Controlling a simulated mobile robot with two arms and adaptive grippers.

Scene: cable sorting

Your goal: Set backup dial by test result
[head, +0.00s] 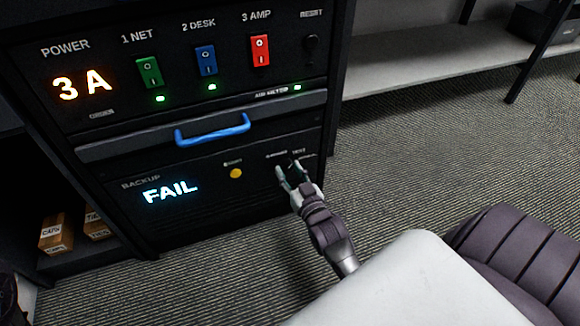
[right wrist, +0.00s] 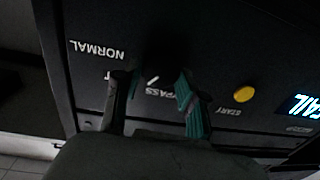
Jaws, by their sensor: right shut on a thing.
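The backup panel (head: 205,207) is the lower dark unit of the rack. Its display (head: 170,190) reads FAIL in blue-white. My right gripper (head: 290,172) is at the panel's right side and shut on the dark backup dial (right wrist: 160,62), between its greenish fingers. The right gripper also shows in the right wrist view (right wrist: 157,90). A short slanted white mark shows between the fingers. The NORMAL and BYPASS labels appear upside down there, BYPASS partly covered. The dial's exact setting is hard to read. My left gripper is not in view.
A yellow START button (head: 236,173) is left of the dial. Above are a blue handle (head: 212,129) and the power panel, reading 3 A, with green (head: 149,72), blue (head: 206,60) and red (head: 260,50) switches. Small boxes (head: 56,234) sit at lower left. Open carpet lies right.

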